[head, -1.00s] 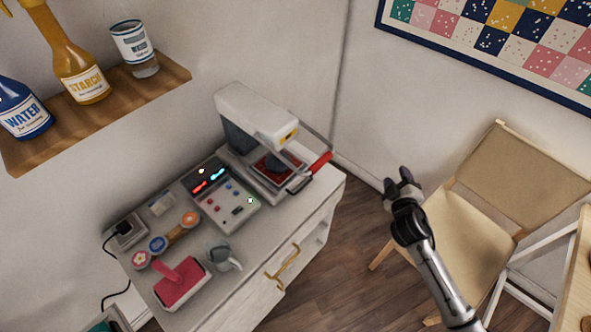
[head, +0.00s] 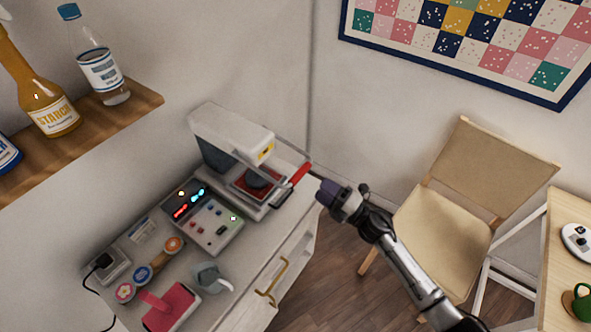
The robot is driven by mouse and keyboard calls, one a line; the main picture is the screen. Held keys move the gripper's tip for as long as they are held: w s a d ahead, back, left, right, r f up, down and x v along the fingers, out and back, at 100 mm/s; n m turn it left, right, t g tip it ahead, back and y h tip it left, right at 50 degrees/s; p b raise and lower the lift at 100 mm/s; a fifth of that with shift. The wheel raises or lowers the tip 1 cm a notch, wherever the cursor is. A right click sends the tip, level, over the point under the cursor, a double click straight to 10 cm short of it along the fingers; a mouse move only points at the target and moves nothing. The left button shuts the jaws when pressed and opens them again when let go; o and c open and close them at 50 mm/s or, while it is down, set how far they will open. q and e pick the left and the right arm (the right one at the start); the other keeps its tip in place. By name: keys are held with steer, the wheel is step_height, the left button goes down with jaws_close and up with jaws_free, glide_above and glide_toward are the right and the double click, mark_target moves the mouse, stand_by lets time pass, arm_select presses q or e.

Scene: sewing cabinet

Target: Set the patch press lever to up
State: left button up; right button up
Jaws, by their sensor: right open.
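The patch press (head: 232,138) is a white and grey machine at the back right of the cabinet top. Its lever has a red handle (head: 298,175) at the right end, low beside the press base. A dark pad sits over a red plate (head: 262,184) in the press. My right gripper (head: 322,184) is open, just right of the red handle and close to it; I cannot tell whether they touch. The fingers partly overlap each other in this view. My left gripper is not in view.
A control box (head: 208,216) with lit displays stands left of the press. A grey mug (head: 209,277), a pink-red block with a handle (head: 170,308) and several round patches lie nearer. A wooden shelf (head: 135,106) with bottles hangs upper left. A chair (head: 450,230) stands right.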

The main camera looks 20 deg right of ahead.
steer(key=x, duration=1)
steer(key=shift+w, duration=0.15)
steer(key=shift+a, duration=0.15)
jaws_close()
